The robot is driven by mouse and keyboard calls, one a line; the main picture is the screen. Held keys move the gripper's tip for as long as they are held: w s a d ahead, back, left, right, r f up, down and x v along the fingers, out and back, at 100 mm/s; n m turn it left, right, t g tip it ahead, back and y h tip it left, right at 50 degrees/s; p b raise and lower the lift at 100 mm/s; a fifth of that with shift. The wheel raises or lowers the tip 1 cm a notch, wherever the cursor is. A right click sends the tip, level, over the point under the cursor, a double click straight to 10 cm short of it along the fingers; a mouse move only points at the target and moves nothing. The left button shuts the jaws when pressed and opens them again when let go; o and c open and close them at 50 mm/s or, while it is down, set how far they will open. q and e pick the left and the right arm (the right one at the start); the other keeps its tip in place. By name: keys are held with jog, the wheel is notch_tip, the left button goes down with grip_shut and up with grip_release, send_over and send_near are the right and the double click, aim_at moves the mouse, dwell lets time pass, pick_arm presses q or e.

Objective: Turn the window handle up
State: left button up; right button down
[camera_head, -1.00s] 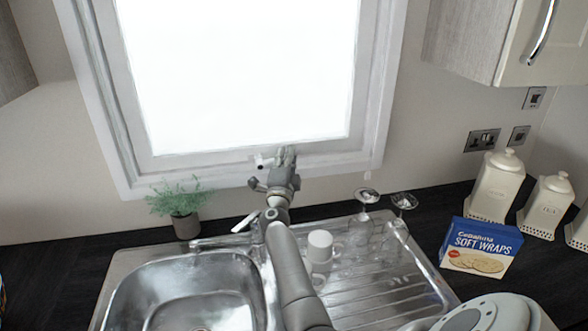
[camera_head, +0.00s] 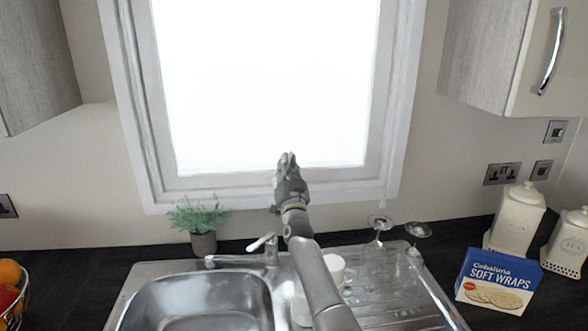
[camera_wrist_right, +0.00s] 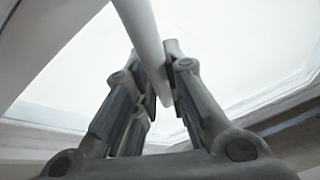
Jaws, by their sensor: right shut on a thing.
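The window (camera_head: 270,80) is a bright pane in a pale frame above the sink. Its handle (camera_wrist_right: 143,28) shows in the right wrist view as a smooth white bar coming down from the top edge between my fingers. My right gripper (camera_head: 288,158) is at the lower edge of the pane, fingers pointing up, and hides the handle in the head view. In the right wrist view the gripper (camera_wrist_right: 158,75) is shut on the bar, with a finger on each side. The handle's exact angle on the frame cannot be told. My left gripper is not in view.
Below are the tap (camera_head: 265,246), the sink (camera_head: 195,300), a white mug (camera_head: 335,266) beside my right arm and upturned glasses (camera_head: 380,222) on the drainer. A potted plant (camera_head: 200,222) stands left.

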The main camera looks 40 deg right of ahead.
jog(key=shift+w+a+r+n+t+y, duration=0.2)
jog(key=shift+a+n+y, duration=0.3)
jog(key=shift+n, duration=0.5)
jog(key=shift+w+a+f+n+t+y, duration=0.15)
jog(key=shift+w+a+n+y, duration=0.15)
jog(key=shift+n+y, duration=0.55)
jog(key=shift+w+a+r+n+t+y, duration=0.2)
jog(key=shift+a+n+y, duration=0.2)
jog(key=shift+n, duration=0.75)
jog(key=c, duration=1.5)
grip_release()
jog(key=shift+a, duration=0.1)
jog(key=shift+o, duration=0.2)
jog(key=v, duration=1.2)
jog(key=shift+r, duration=0.1)
